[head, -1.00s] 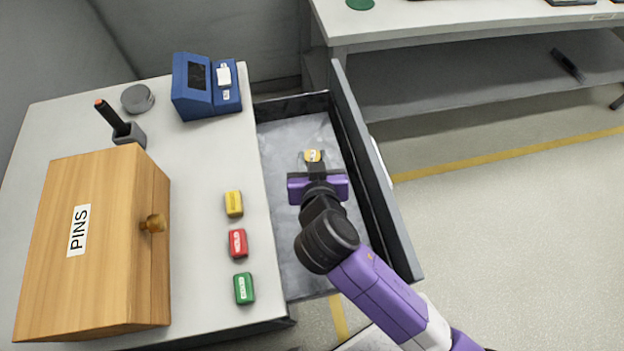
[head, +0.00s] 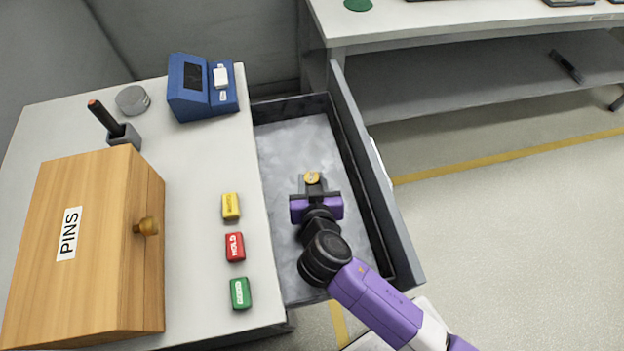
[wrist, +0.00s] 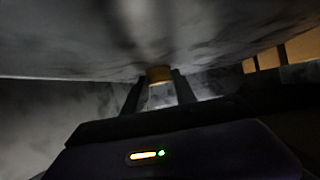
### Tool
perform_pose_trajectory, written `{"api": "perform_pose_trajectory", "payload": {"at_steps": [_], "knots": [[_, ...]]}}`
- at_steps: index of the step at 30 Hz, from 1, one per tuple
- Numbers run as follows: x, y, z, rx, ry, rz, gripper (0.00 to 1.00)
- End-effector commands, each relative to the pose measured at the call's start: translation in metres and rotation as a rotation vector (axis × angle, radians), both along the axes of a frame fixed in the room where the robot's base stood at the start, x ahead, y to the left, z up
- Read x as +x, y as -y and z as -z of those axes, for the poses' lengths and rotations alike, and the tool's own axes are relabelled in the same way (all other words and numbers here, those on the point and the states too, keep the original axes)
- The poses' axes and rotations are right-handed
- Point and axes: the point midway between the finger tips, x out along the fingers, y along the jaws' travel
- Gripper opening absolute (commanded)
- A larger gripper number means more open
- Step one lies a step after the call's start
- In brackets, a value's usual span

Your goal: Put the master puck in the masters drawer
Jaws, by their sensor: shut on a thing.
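The master puck appears to be the small brass-yellow round piece (head: 313,179) at the tip of my gripper. My gripper (head: 313,183) is shut on it, inside the open drawer (head: 290,140). The drawer has dark walls and a mottled grey floor. In the wrist view the puck (wrist: 158,74) sits between the two dark fingertips of my gripper (wrist: 160,86), close to a mottled grey surface. I cannot tell whether the puck touches the drawer floor. No label for the drawer is readable.
On the bench left of the drawer stand a wooden PINS box (head: 95,240), a blue device (head: 188,95), a grey round tin (head: 132,99) and a tool in a holder (head: 124,138). Yellow (head: 231,206), red (head: 235,247) and green (head: 241,293) blocks line the bench edge.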

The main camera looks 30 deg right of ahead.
Motion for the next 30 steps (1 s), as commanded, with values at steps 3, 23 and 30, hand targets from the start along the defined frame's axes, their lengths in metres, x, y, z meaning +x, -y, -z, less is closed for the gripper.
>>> {"api": "perform_pose_trajectory", "payload": {"at_steps": [3,23,30], "knots": [[0.000,0.000,0.004,0.000,0.001,0.000,0.00],[-0.017,-0.008,-0.010,0.001,0.000,-0.002,0.55],[-0.047,-0.022,-0.028,0.000,0.000,-0.001,0.55]]}}
